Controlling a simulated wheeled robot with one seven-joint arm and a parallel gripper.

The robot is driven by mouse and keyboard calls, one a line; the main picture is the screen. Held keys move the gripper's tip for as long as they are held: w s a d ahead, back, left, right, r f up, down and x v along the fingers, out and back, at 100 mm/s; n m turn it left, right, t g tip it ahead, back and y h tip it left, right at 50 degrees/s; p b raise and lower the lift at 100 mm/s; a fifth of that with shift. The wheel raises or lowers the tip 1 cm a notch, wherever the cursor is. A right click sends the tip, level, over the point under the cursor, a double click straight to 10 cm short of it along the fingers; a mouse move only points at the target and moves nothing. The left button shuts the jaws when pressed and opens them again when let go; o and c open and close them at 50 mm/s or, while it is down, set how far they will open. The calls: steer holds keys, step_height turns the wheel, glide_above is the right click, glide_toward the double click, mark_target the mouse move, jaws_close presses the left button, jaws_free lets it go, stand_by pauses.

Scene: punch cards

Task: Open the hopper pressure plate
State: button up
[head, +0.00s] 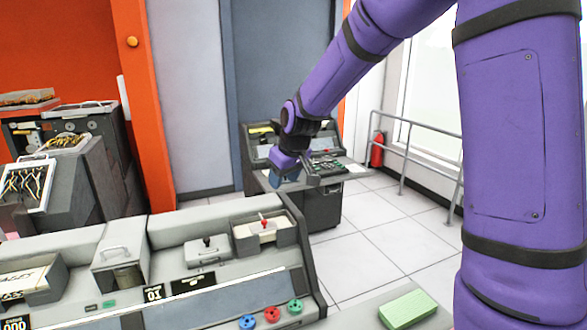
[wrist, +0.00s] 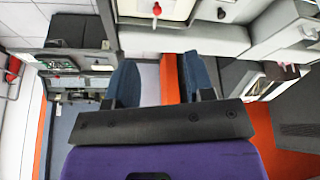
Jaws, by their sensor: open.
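My gripper (head: 287,180) is at the end of my purple arm, in the air beyond the right end of the near grey console. In the wrist view its two blue fingers (wrist: 162,78) are apart with nothing between them. A light grey block with an arched handle (head: 118,256) stands in the near console's top; it may be the hopper pressure plate, but I cannot be sure. My gripper is well to its right and does not touch it. To its left is a recess with a card stack (head: 30,280).
The near console also has a black-knob lever (head: 207,246), a red-knob lever (head: 264,224), and blue, red and green buttons (head: 271,314). A green card stack (head: 407,309) lies at front right. Another console (head: 322,205) stands behind; tiled floor is clear to the right.

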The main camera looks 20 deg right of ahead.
steer(key=s+r, duration=0.4)
steer(key=s, duration=0.1)
steer(key=shift+s+d+r, duration=0.15)
steer(key=shift+s+r, duration=0.15)
stand_by(0.4)
